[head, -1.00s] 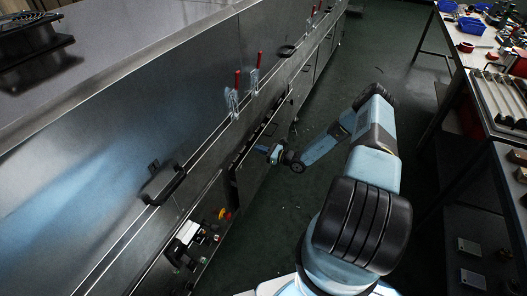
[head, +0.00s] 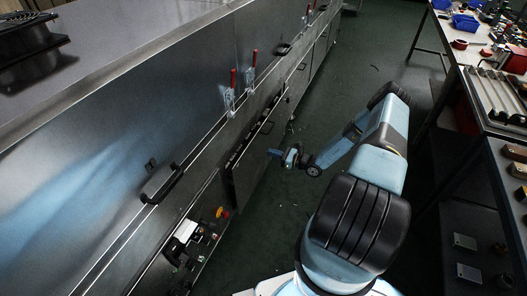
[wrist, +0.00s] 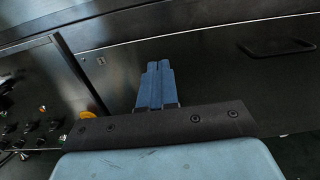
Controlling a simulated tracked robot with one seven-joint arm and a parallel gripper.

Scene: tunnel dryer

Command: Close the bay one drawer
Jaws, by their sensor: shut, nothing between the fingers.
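The drawer has a dark front (head: 250,158), low on the steel dryer's side in the head view. It stands out from the dryer, with a dark gap along its top edge. The wrist view shows a wide dark front (wrist: 215,85) with a black bar handle (wrist: 280,47) at upper right and a small label at left. My gripper (head: 273,152) is shut and empty, pointing at this front from the aisle side. In the head view it looks a little apart from it. In the wrist view its blue fingers (wrist: 158,66) lie across the front, left of the handle; contact cannot be told there.
A control panel (head: 190,240) with a red knob sits left of the drawer. Red-handled clamps (head: 233,78) and a black handle (head: 162,186) are on the dryer's side above. A workbench (head: 480,62) with tools stands at right. The green aisle floor (head: 330,95) is mostly clear.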

